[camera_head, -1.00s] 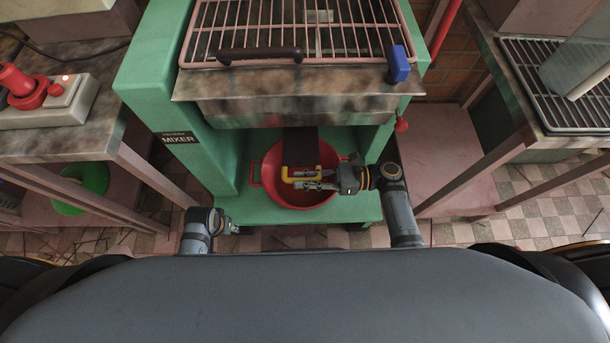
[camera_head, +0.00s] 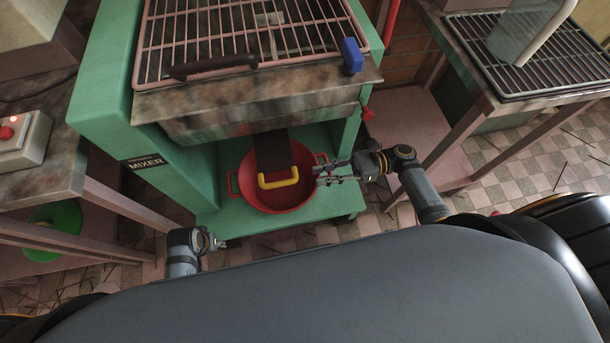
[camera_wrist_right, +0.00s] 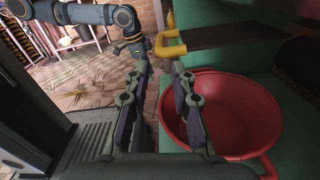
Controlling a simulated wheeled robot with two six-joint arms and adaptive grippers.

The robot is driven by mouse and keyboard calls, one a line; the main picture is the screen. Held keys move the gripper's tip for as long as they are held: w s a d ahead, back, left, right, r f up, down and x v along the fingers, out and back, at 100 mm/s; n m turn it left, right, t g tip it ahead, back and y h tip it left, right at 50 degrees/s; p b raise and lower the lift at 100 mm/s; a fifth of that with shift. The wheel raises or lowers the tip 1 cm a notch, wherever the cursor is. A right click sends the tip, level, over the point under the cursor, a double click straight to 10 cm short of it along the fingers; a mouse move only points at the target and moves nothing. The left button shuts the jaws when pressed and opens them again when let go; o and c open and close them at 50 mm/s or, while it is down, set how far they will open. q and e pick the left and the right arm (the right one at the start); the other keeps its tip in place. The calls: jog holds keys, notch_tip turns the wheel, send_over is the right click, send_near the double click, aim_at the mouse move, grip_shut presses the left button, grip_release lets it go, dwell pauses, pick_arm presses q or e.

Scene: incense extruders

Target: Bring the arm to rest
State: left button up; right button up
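My right gripper (camera_head: 320,173) is at the right rim of the red basin, its two fingers apart with nothing between them. In the right wrist view the fingers (camera_wrist_right: 160,82) also stand apart and empty. The yellow handle (camera_head: 278,183) of a dark flat slide (camera_head: 271,150) is left of the fingers and clear of them. The handle also shows in the right wrist view (camera_wrist_right: 169,46), beyond the fingertips. My left gripper (camera_head: 214,243) is low in front of the mixer and small; its fingers are unclear. It shows in the right wrist view (camera_wrist_right: 140,47) too.
The green mixer (camera_head: 110,110) holds the red basin (camera_head: 290,200) on its lower shelf. A grill with a blue block (camera_head: 352,55) is on top. Metal tables stand at left (camera_head: 75,165) and right (camera_head: 490,95). Tiled floor (camera_head: 530,165) shows at right.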

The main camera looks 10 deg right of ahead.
jog(key=shift+d, duration=0.45)
